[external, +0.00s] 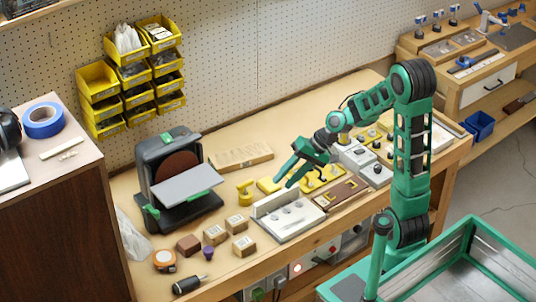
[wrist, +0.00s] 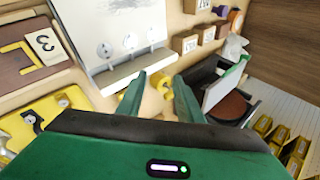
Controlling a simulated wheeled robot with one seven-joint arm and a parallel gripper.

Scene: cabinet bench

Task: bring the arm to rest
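My green arm reaches from the right over the bench (external: 235,268) in the external view. My gripper (external: 282,182) points down and left above the middle of the bench. In the wrist view, my gripper (wrist: 159,78) shows two green fingers spread apart with nothing held between them. A yellow piece (wrist: 161,97) lies on the bench beyond the gap between the fingers. Whether the fingers touch anything below is hard to tell.
A disc sander (external: 182,180) stands left of my gripper. Several wooden blocks (external: 237,223) and a tape measure (external: 164,260) lie near the front edge. Yellow bins (external: 132,74) hang on the pegboard. A brown tray (external: 342,192) lies to the right.

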